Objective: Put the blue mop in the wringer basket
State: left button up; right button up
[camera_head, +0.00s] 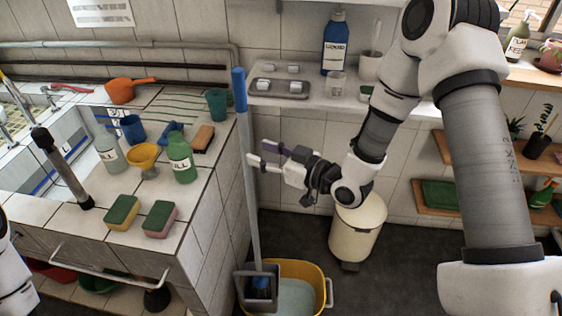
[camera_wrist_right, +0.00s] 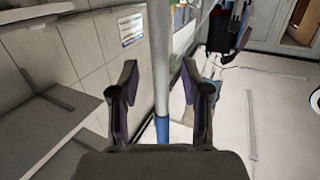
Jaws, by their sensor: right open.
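The blue mop (camera_head: 247,150) stands nearly upright, with a blue grip at its top and a long grey pole. Its lower end meets the grey wringer basket (camera_head: 242,284) on the yellow bucket (camera_head: 318,272). Dark blue shows in the basket opening; I cannot tell how deep the mop head sits. My right gripper (camera_head: 264,154) is open beside the upper pole. In the right wrist view the pole (camera_wrist_right: 160,60) runs between the spread fingers (camera_wrist_right: 157,88), with no clear contact. My left gripper is not in view; only part of my left arm shows at the left edge.
The tiled sink counter (camera_head: 60,213) at left holds bottles, sponges, a yellow funnel and cups. A shelf (camera_head: 310,88) with a blue bottle (camera_head: 334,45) and a metal tray is behind the gripper. A cream bin (camera_head: 357,228) stands right of the bucket. Dark floor between them is free.

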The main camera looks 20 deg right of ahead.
jog(key=f+v, duration=0.1)
jog(key=v, duration=0.4)
jog(key=s+f+m+g+h, duration=0.25)
jog(key=s+f+g, duration=0.35)
jog(key=f, duration=0.6)
jog(key=s+f+m+g+h, duration=0.25)
jog(key=s+f, duration=0.45)
jog(key=f, duration=0.4)
jog(key=s+d+f+m+g+h, duration=0.1)
jog(key=s+f+g, duration=0.5)
jog(key=s, duration=0.7)
jog(key=d+f+h, duration=0.1)
jog(key=h, duration=0.1)
jog(key=shift+s+f+m+h, duration=0.25)
jog(key=shift+f+m+h, duration=0.05)
jog(key=shift+f, duration=0.1)
